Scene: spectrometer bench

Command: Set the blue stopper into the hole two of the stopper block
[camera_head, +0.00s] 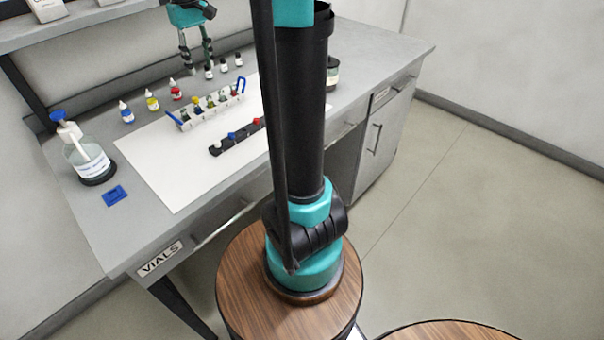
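The black stopper block (224,146) lies on the white mat, in front of the vial rack. A small blue piece (231,136), which looks like the blue stopper, sits on the block near its middle. The hole numbers are too small to read. My gripper (201,71) hangs behind the rack, near the small dark bottles. Its two fingers are apart with nothing visible between them. It is well away from the block.
A white rack (207,117) with blue handles holds several vials. Blue (127,114), yellow (152,103) and red (176,92) dropper bottles stand behind it. A wash bottle (87,163) and a blue object (114,195) are at left. The mat's (170,170) front left is clear.

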